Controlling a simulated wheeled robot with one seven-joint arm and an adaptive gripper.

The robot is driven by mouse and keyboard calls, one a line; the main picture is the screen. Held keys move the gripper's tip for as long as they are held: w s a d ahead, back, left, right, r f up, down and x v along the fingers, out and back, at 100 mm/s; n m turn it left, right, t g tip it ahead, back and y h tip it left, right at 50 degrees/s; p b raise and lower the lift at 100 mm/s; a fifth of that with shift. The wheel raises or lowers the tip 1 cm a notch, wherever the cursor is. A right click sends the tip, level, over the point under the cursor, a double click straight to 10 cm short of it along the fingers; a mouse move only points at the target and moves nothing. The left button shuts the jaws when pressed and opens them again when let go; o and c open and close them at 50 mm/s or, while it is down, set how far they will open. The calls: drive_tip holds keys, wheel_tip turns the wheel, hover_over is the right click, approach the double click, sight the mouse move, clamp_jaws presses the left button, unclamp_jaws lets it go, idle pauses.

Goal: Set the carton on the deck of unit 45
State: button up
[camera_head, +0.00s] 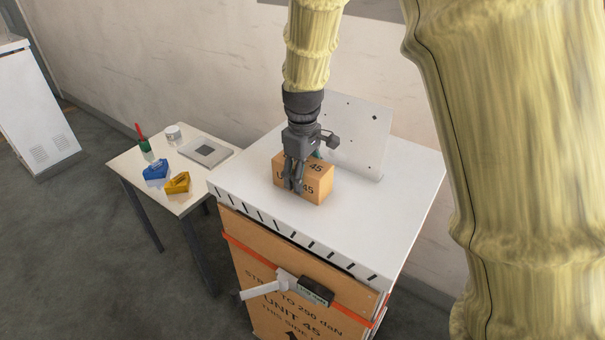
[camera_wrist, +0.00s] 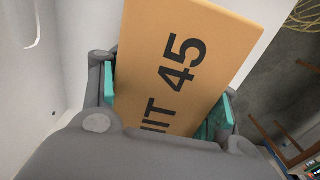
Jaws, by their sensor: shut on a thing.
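The carton (camera_head: 318,187) is a small orange-brown box with black "UNIT 45" lettering. In the head view it is at the white deck (camera_head: 375,225) on top of unit 45 (camera_head: 300,300), in front of an upright white panel. I cannot tell for sure whether its base touches the deck. My gripper (camera_head: 297,180) comes down from above and is shut on the carton. In the wrist view the carton (camera_wrist: 185,70) fills the middle, between the teal finger pads (camera_wrist: 165,115). The carton's underside is hidden.
The white upright panel (camera_head: 355,135) stands at the deck's back. A small table (camera_head: 130,165) to the left holds a blue piece (camera_head: 156,173), a yellow piece (camera_head: 177,183), a white jar (camera_head: 173,134) and a grey plate (camera_head: 208,151). A grey-white handle (camera_head: 265,288) sticks out from the unit's front.

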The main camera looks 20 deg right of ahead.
drive_tip(key=o, duration=1.3)
drive_tip(key=shift+r, duration=0.1)
drive_tip(key=shift+w+r, duration=0.1)
drive_tip(key=shift+r, duration=0.3)
wheel_tip(320, 180, up, 11)
drive_tip(key=b, duration=0.4)
drive_tip(key=shift+r, duration=0.15)
